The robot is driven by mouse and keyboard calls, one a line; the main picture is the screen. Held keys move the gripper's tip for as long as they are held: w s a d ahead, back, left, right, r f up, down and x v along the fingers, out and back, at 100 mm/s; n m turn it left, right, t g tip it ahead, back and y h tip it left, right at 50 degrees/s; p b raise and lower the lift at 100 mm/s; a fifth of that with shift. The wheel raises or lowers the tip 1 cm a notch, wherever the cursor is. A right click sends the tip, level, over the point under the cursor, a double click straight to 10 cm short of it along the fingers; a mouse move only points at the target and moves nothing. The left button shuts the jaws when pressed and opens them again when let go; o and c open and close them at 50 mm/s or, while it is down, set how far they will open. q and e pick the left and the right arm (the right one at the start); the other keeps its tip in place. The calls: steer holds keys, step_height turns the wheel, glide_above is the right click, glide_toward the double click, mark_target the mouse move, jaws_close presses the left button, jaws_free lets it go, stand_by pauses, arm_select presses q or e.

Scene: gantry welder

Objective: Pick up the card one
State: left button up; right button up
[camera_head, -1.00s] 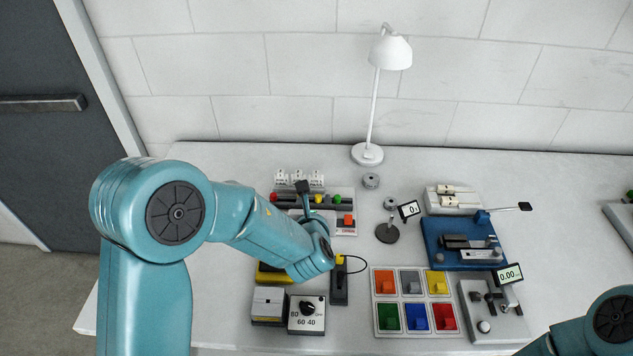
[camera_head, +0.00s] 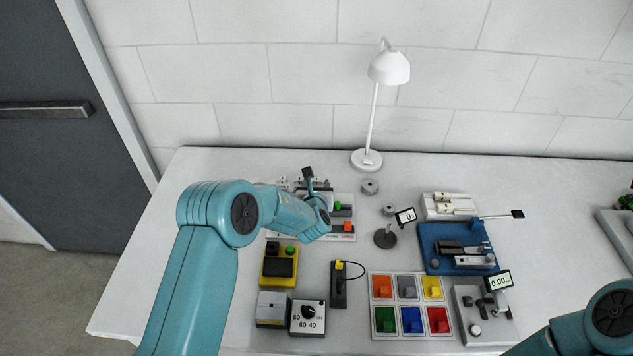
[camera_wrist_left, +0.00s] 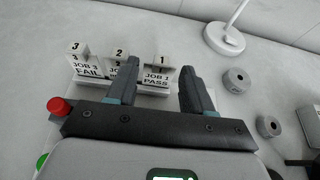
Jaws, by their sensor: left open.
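Card one (camera_wrist_left: 157,77) is a white card marked "1" and "JOB 1 PASS". It stands upright at the right end of a row of three cards in the left wrist view. My left gripper (camera_wrist_left: 160,66) is open and empty; its two dark fingers frame card one, with the left finger partly covering card two (camera_wrist_left: 118,57). I cannot tell whether the fingertips reach around the card. In the head view my left gripper (camera_head: 308,173) is over the card row at the back, and the arm hides much of it. My right gripper is out of view.
Card three (camera_wrist_left: 82,60) stands at the left. A red button (camera_wrist_left: 59,106) is close to the gripper's left side. A white lamp (camera_head: 367,158) and grey round weights (camera_head: 370,186) are to the right. A yellow box (camera_head: 279,266) and a colored switch panel (camera_head: 397,297) lie nearer.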

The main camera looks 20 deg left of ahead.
arm_select(q)
steer(key=shift+w+f, duration=0.1)
steer(key=shift+w, duration=0.25)
steer(key=shift+s, duration=0.15)
steer(key=c, duration=0.4)
steer(key=shift+w+f, duration=0.1)
steer(key=shift+w, duration=0.1)
jaws_close()
steer(key=shift+s, duration=0.1)
steer(key=shift+r, duration=0.2)
